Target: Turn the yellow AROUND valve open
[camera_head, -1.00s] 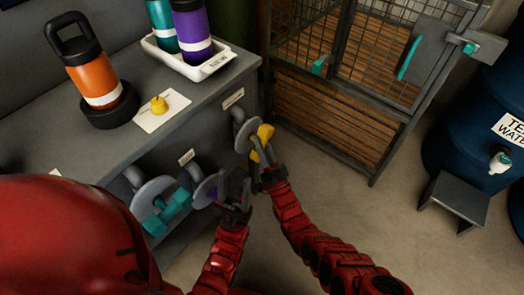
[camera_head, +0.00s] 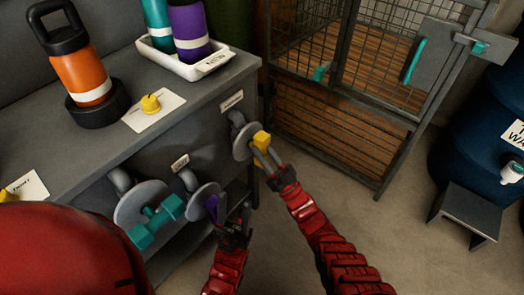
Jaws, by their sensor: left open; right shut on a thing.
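The yellow valve handle (camera_head: 262,141) sticks out from a grey round flange (camera_head: 242,142) on the side of the grey bench, under a small label (camera_head: 232,101) too small to read. My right gripper (camera_head: 268,158) is shut on the yellow handle, reaching it from the lower right. The fingers cover part of the handle. My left gripper (camera_head: 233,212) is open and empty, lower down, close to the purple valve handle (camera_head: 211,207). I cannot tell whether it touches that handle. A teal valve handle (camera_head: 156,222) sits on another flange further left.
On the bench stand an orange bottle (camera_head: 82,75) on a dark base, a yellow knob (camera_head: 151,104) on a card, and a white tray (camera_head: 208,67) with teal and purple bottles. A mesh cage (camera_head: 345,90), stool (camera_head: 468,213) and blue barrel (camera_head: 470,125) are right. Floor between is clear.

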